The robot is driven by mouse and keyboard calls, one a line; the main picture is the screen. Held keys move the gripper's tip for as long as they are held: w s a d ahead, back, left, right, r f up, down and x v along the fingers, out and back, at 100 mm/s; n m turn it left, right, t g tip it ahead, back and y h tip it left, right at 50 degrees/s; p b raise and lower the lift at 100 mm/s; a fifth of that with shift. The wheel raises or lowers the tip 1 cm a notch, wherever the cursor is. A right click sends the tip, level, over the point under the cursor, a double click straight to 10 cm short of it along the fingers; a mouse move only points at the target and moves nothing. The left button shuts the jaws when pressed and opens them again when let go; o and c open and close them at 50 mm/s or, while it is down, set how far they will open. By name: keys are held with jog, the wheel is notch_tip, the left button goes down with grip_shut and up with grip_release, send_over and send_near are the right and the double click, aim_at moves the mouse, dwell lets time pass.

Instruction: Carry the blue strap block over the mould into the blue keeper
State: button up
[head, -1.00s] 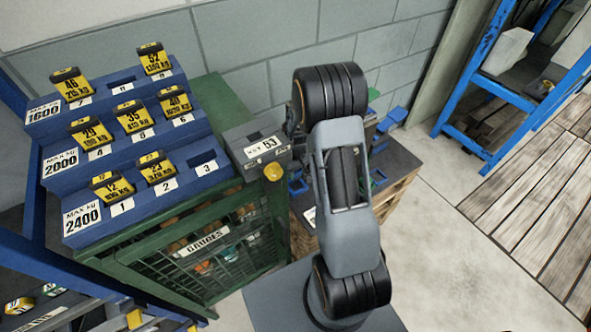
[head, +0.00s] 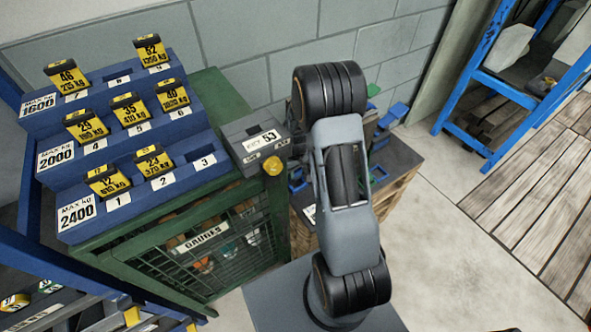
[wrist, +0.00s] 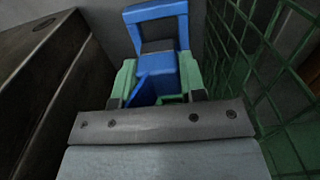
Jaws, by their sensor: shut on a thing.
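In the wrist view my gripper (wrist: 160,88) has two green fingers closed on a blue piece, the blue strap block (wrist: 164,72). An open blue frame with a dark gap rises beyond the fingers; I cannot tell whether it is part of the block or separate. In the head view my arm hides the gripper and the block. Blue brackets (head: 391,115) stand behind the arm, with another blue part (head: 297,181) left of it; I cannot tell which is the keeper. The dark mould top (head: 402,156) shows right of my arm, mostly hidden.
A blue stepped rack with yellow weight tags (head: 120,140) stands on a green mesh cage (head: 235,245) at left. A grey box marked 53 (head: 252,145) sits beside it. Wooden pallet slats (head: 400,195) lie under the dark top. Pale floor (head: 440,250) is clear at right.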

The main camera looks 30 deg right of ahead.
aim_at(296, 179)
jog(key=shift+f, duration=0.3)
jog(key=shift+s+f+b, duration=0.1)
jog(key=shift+f+b, duration=1.5)
jog(key=shift+f, duration=0.4)
jog(key=shift+f, duration=0.1)
jog(key=o, duration=0.8)
jog(key=shift+s, duration=0.1)
jog(key=shift+o, duration=0.8)
jog(key=shift+r, duration=0.35)
notch_tip(296, 179, up, 13)
jog(key=shift+r+p, duration=0.2)
jog(key=shift+p, duration=0.95)
